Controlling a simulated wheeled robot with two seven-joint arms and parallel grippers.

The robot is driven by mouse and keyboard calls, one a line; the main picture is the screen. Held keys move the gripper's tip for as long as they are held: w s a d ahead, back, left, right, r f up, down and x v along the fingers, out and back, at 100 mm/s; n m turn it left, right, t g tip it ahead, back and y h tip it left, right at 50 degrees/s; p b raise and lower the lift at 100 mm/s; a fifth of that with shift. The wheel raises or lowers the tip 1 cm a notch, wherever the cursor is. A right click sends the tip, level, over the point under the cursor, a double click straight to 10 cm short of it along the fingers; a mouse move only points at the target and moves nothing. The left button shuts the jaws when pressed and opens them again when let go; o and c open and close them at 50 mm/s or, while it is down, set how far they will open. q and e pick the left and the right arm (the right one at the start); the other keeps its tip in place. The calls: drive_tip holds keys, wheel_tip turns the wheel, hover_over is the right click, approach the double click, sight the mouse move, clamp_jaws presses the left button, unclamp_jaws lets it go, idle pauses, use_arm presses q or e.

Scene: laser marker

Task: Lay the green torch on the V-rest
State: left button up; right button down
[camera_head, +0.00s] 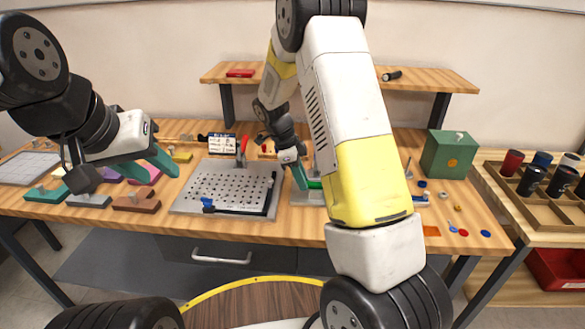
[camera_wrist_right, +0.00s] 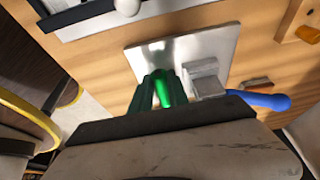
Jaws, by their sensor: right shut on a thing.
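My right gripper (camera_head: 300,178) is low over the bench, right of the perforated plate. In the right wrist view its dark green fingers (camera_wrist_right: 163,92) are shut on the bright green torch (camera_wrist_right: 165,86), of which only part shows between them. The torch is just above or at a silver plate (camera_wrist_right: 218,48); whether it touches is unclear. A grey block (camera_wrist_right: 204,80) on this plate, beside the fingers, may be part of the V-rest. In the head view the silver plate (camera_head: 302,199) is partly hidden by my right arm. My left gripper (camera_head: 162,163) hovers over coloured blocks at the left.
A perforated plate (camera_head: 215,190) lies mid-bench. Several coloured blocks (camera_head: 137,200) lie at the left. A green box (camera_head: 449,154) stands at the right. A wooden tray (camera_head: 512,192) with cans is beyond it. A blue handle (camera_wrist_right: 264,101) lies close to the grey block.

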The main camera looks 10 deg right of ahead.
drive_tip(key=shift+f, duration=0.15)
drive_tip(key=c, duration=1.3)
unclamp_jaws()
drive_tip(key=v, duration=1.2)
drive_tip(key=s+d+r+n+t+y, duration=0.2)
drive_tip(key=s+r+n+t+y, duration=0.15)
drive_tip(key=s+r+n, duration=0.75)
drive_tip(key=shift+s+a+r+n+t+y, duration=0.1)
drive_tip(key=shift+s+r+n+t+y, duration=0.45)
drive_tip(key=shift+s+n, duration=1.55)
drive_tip(key=shift+s+r+n+t+y, duration=0.3)
drive_tip(key=shift+s+n+t, duration=0.45)
drive_tip(key=shift+s+n, duration=1.4)
drive_tip(key=shift+s+a+r+n+t+y, duration=0.1)
drive_tip(key=shift+s+r+n+t+y, duration=0.75)
drive_tip(key=shift+s, duration=2.15)
